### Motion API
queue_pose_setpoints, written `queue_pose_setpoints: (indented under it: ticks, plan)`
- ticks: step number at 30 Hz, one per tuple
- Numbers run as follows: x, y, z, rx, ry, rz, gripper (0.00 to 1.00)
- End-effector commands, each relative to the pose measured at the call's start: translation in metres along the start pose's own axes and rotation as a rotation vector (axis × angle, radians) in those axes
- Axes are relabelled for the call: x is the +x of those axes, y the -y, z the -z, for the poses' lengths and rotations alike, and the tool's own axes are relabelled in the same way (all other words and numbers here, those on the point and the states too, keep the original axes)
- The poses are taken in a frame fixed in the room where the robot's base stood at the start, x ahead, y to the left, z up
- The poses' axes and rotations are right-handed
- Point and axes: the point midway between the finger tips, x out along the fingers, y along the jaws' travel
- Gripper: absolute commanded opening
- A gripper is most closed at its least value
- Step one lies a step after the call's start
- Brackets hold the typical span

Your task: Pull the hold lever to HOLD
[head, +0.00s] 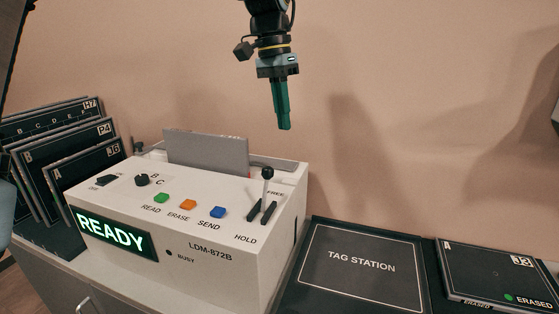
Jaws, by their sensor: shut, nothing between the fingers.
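The hold lever (267,186) is a thin stalk with a dark ball knob on the right part of the white machine's (206,255) top. It stands up at the FREE end, with the HOLD label in front of it and dark slot rails at its base. My gripper (284,128) is shut and empty, its green fingers pointing down. In the picture it shows above and slightly right of the lever, apart from the knob. The machine's lit display reads READY (112,234).
Green, orange and blue buttons (217,212) and a dark knob (142,180) sit left of the lever. A grey plate (207,154) stands at the machine's back. Dark panels (85,167) stand at left. A TAG STATION mat (347,263) and a panel marked ERASED (495,273) lie at right.

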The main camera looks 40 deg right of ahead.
Motion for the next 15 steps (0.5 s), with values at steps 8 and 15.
queue_pose_setpoints:
  ticks: [8,15]
  plan:
    - [0.011,0.0,0.0,-0.001,0.002,-0.001,0.0]
    - [0.054,0.0,-0.001,-0.002,0.005,-0.002,0.0]
